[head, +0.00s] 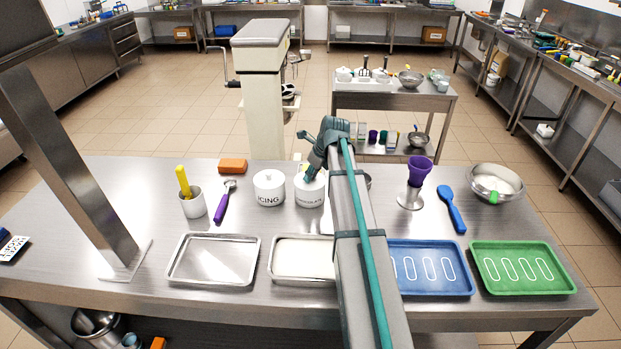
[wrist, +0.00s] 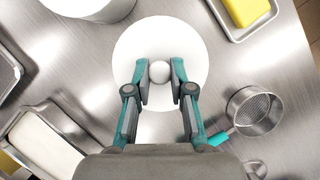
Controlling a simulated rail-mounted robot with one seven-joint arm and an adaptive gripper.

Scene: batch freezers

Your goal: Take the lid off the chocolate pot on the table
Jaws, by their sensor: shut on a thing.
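The white chocolate pot (head: 310,197) stands on the steel table, its lettering partly visible and its right side behind my arm. Its round white lid (wrist: 160,35) fills the middle of the wrist view, with a small round knob (wrist: 160,71) at its centre. My gripper (wrist: 160,76) is shut on the knob, one finger on each side. In the head view my gripper (head: 312,172) is at the pot's top, mostly hidden by my arm. I cannot tell whether the lid is touching the pot's rim.
The white icing pot (head: 269,189) stands close on the left. A purple-handled scoop (head: 223,203) and a container with a yellow handle (head: 193,204) are further left. Trays (head: 213,260) line the front. A sieve (wrist: 254,110) lies to the right in the wrist view.

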